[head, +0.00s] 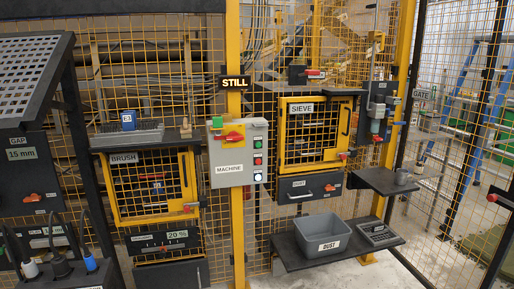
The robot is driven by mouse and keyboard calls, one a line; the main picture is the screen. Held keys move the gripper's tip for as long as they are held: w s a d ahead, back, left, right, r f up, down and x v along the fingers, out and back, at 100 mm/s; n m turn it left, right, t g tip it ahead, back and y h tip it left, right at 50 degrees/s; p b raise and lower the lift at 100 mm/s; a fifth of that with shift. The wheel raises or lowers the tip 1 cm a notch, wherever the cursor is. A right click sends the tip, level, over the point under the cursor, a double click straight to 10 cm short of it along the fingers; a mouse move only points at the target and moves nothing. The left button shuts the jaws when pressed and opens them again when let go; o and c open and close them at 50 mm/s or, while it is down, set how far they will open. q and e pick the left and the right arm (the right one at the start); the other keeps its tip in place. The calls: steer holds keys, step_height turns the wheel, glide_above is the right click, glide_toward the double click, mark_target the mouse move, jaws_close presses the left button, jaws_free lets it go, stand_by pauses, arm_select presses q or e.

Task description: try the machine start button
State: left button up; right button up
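The grey machine control box (232,177), labelled MACHINE, is mounted on the yellow post in the middle of the head view. A column of buttons runs down its right side: a green button (257,144) at the top, a red button (257,161) below it, and a pale button (257,177) at the bottom. The small labels beside them are too small to read. An orange-red rotary handle (232,136) on a yellow plate sits at the box's upper left, with a small green piece (217,122) above it. Neither of my grippers is in view.
A STILL sign (235,83) hangs above the box. The yellow BRUSH door (113,191) is left, the SIEVE door (283,132) right; both look shut. A grey DUST bin (322,226) and a scale (379,234) stand on the lower shelf. Yellow mesh surrounds everything.

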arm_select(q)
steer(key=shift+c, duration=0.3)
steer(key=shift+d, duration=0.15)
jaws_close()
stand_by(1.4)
